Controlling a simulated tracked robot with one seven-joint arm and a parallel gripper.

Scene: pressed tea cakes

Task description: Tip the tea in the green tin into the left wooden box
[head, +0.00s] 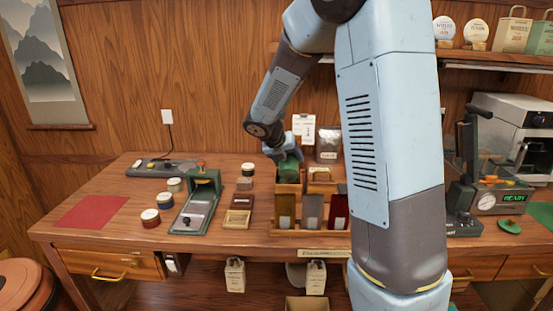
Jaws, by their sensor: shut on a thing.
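My gripper (277,150) is shut on a green tin (289,169), left of the middle of the bench. The tin looks tilted. It is just above or at the top of a wooden box (289,188) at the left of the rack; I cannot tell whether they touch. The tin's mouth and any tea are too small or hidden to make out.
A rack (296,233) holds upright olive, grey and red packets. Left of it are small trays (237,219), a green press stand (196,210), several round tins (150,217) and a red mat (91,212). A machine (490,200) stands at right. The bench's front left is clear.

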